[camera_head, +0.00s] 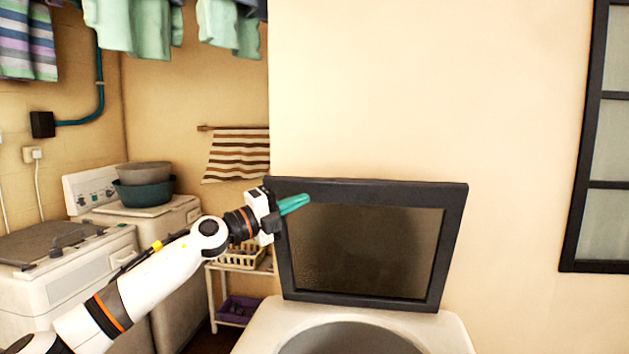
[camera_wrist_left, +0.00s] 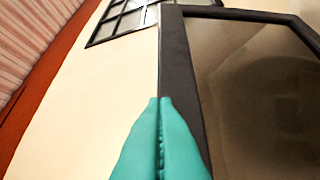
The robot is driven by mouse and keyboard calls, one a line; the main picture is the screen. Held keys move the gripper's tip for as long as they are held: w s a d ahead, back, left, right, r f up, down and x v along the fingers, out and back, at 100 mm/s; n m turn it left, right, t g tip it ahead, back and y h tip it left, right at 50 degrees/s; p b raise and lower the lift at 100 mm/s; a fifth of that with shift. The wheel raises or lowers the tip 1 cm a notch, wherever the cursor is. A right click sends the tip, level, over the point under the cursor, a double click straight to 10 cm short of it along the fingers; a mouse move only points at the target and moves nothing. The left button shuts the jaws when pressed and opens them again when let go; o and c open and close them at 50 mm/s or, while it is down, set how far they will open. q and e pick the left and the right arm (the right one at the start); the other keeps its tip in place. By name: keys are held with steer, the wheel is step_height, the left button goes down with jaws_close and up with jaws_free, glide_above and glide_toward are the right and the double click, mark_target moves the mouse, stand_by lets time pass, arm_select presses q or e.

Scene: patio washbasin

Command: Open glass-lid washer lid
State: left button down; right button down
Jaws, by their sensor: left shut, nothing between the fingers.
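The washer (camera_head: 258,329) is at the bottom middle of the head view, with its round opening (camera_head: 350,341) showing. Its glass lid (camera_head: 365,247) stands raised, nearly upright, at the back, with a dark frame around brownish glass. The lid (camera_wrist_left: 178,70) also fills the right side of the left wrist view. My left gripper (camera_head: 308,198) is shut with teal fingers and nothing between them. It is at the lid's upper left side, overlapping the frame in the head view. I cannot tell whether the fingers touch the frame. My right gripper is not in view.
Another washer (camera_head: 85,270) and an appliance with bowls (camera_head: 145,185) on top stand at the left. A small rack (camera_head: 214,290) with a basket (camera_head: 240,256) is behind my left arm. A plain wall rises behind the lid, with a dark-framed window (camera_head: 605,150) at right. Clothes hang above.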

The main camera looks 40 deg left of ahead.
mark_target(324, 183)
arm_select(q)
steer(key=w+p, duration=0.2)
steer(key=w+r+p, duration=0.1)
steer(key=w, duration=0.1)
steer(key=w+r+p, duration=0.1)
steer(key=w+p, duration=0.1)
steer(key=shift+a+p, duration=0.15)
steer(key=shift+p, duration=0.15)
steer(key=shift+w+a, duration=0.25)
steer(key=shift+w, duration=0.25)
